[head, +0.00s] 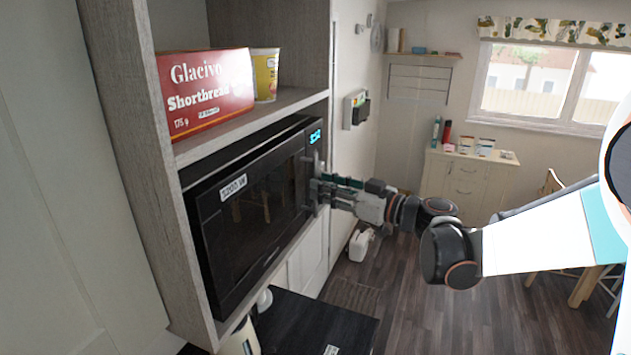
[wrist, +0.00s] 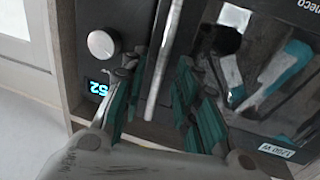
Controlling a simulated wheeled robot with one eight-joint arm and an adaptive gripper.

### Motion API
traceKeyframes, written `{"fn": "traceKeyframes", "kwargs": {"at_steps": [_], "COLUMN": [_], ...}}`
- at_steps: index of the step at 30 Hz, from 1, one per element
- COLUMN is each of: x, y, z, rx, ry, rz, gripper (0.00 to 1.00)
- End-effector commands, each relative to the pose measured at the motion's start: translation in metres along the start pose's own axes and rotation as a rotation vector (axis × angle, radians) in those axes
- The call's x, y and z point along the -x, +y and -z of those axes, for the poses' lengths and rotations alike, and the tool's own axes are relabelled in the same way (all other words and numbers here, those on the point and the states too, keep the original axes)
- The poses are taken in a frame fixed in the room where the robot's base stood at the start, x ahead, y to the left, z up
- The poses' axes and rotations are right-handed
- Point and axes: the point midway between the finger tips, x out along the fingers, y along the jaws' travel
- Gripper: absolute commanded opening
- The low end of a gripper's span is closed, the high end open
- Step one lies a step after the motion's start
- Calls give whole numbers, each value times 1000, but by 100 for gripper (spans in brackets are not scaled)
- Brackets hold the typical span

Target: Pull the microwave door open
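The black microwave (head: 250,205) sits in a grey wood cabinet at the left of the head view, and its door (head: 255,225) looks shut. The door has a silver upright handle (head: 314,168) near its right edge; the handle also shows in the wrist view (wrist: 163,55) as a metal bar. My gripper (head: 318,190) is at the handle. In the wrist view my gripper (wrist: 162,72) has its teal-padded fingers apart, one on each side of the bar, with a gap visible on both sides. Contact with the bar is not clear.
A red shortbread box (head: 206,92) and a yellow cup (head: 265,75) stand on the shelf above the microwave. A dark countertop (head: 310,325) lies below. The microwave's knob (wrist: 103,43) and blue clock are beside the handle. Open floor (head: 400,300) lies to the right.

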Motion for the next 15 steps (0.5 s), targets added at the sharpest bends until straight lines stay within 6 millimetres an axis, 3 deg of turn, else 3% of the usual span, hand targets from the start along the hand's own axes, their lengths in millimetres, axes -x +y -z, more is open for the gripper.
{"fn": "traceKeyframes", "kwargs": {"at_steps": [6,15], "x": [-26,-33], "y": [0,0], "z": [1,0], "rx": [0,0], "ry": [0,0], "rz": [1,-1], "gripper": [29,29]}}
